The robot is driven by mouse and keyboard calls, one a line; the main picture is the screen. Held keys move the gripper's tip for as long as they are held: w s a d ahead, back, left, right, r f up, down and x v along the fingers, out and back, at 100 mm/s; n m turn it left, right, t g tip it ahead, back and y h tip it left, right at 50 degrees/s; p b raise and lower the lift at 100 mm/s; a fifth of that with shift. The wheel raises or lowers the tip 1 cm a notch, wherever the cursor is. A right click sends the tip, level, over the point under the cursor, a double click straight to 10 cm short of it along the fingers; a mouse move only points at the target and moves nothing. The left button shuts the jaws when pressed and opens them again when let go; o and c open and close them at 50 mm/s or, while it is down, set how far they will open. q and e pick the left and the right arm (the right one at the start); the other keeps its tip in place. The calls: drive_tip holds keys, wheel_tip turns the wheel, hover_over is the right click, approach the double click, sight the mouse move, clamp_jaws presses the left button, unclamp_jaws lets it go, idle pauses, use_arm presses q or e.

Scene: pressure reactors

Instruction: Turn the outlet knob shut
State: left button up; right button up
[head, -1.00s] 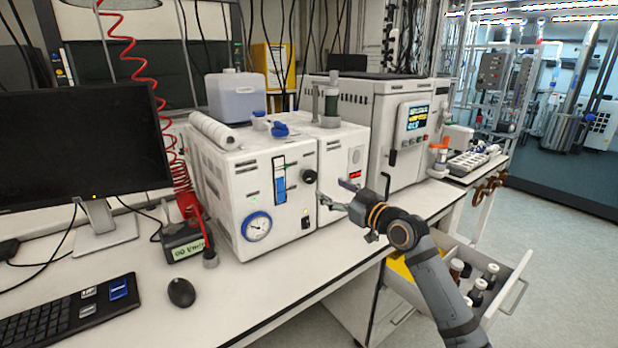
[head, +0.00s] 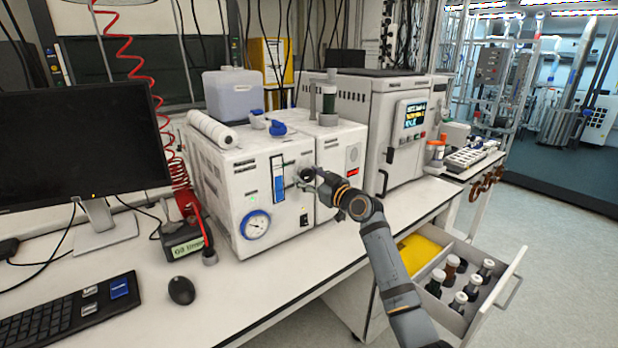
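The white pressure unit (head: 228,192) stands on the bench with a blue-rimmed gauge (head: 255,225) and a blue flow tube (head: 278,180) on its front. A dark round knob (head: 306,174) sits at the upper right of that front, right of the flow tube. I take it for the outlet knob; no label is readable. My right gripper (head: 313,182) reaches in from the right, its fingertips at the knob and partly over it. I cannot tell whether they touch or grip it. My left gripper is out of view.
A monitor (head: 80,140), keyboard (head: 65,315) and mouse (head: 181,290) occupy the left bench. Bottles and a blue-handled fitting (head: 277,128) stand on the unit. An open drawer (head: 485,310) with several dark bottles juts out below the bench at right.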

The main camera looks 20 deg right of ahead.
drive_tip(key=c, duration=0.8)
drive_tip(key=shift+m, duration=0.3)
drive_tip(key=m+p, duration=0.1)
drive_tip(key=m, duration=0.3)
drive_tip(key=shift+p, duration=0.35)
drive_tip(key=m+p, duration=0.2)
drive_tip(key=m, duration=0.3)
drive_tip(key=shift+r, duration=0.1)
drive_tip(key=m+p, duration=0.2)
drive_tip(key=m, duration=0.3)
drive_tip(key=shift+a+p, duration=0.1)
drive_tip(key=shift+p, duration=0.3)
drive_tip(key=shift+m+p, duration=0.8)
drive_tip(key=shift+m, duration=0.9)
drive_tip(key=shift+s+m, duration=0.1)
drive_tip(key=shift+m, duration=0.2)
